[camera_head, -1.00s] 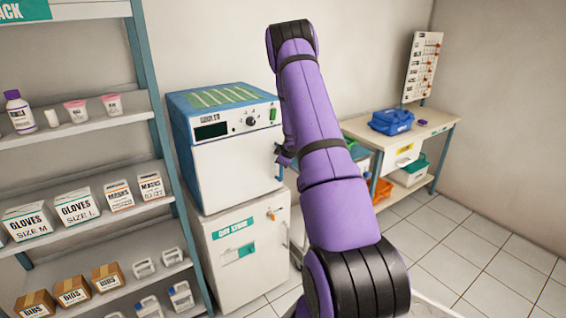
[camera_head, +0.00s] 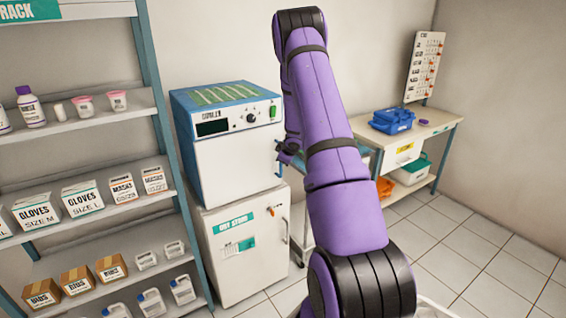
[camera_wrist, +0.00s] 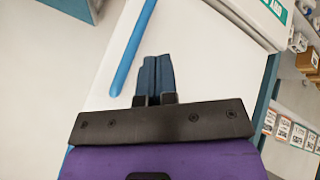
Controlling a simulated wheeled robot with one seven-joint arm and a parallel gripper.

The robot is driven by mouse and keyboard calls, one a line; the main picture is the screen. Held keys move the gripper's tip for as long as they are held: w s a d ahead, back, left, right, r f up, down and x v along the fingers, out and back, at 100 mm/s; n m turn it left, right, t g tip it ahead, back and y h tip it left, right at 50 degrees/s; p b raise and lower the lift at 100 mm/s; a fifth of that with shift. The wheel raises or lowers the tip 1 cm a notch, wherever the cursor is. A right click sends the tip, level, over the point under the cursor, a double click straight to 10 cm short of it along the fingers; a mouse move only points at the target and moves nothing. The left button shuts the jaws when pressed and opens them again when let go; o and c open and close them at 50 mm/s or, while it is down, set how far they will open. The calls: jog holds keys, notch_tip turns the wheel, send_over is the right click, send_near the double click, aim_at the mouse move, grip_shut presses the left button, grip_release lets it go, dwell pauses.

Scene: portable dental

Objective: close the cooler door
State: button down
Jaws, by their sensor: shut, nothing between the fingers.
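The cooler (camera_head: 237,165) is a box with a blue top and side, a control strip and a white front door. It stands on a white cabinet. Its door looks flush or nearly flush with the body; I cannot make out a gap. My gripper (camera_head: 284,152) is at the right edge of the door, partly hidden by my arm. In the wrist view my gripper (camera_wrist: 153,60) is shut and empty, its dark blue fingers together over a white surface. A light blue bar (camera_wrist: 134,45), perhaps the door handle, lies just left of the fingertips. I cannot tell whether they touch.
The white cabinet (camera_head: 243,275) with a teal label stands under the cooler. A shelf rack (camera_head: 75,130) with boxes and bottles stands close on the left. A table (camera_head: 432,127) with a blue case (camera_head: 392,120) is at the right. The tiled floor (camera_head: 470,250) at right is clear.

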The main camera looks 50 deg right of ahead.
jog(key=s+r, duration=0.4)
jog(key=r, duration=0.1)
jog(key=shift+s+a+r, duration=0.25)
jog(key=shift+a+r, duration=0.15)
jog(key=s+a+r+m+h, duration=0.1)
jog(key=s+a+r+m, duration=0.1)
jog(key=a+r, duration=0.9)
jog(key=s+a+r+m+h, duration=0.2)
jog(key=a+r, duration=0.7)
jog(key=r, duration=0.5)
jog(key=s+a+r+y, duration=0.2)
jog(key=s+a+y, duration=0.1)
jog(key=s+a, duration=0.9)
jog(key=s+a+r+g+y, duration=0.1)
jog(key=s+a+r+y, duration=0.1)
jog(key=s+a, duration=1)
jog(key=shift+s+a+g+y, duration=0.3)
jog(key=shift+s+y, duration=0.2)
jog(key=shift+s, duration=0.35)
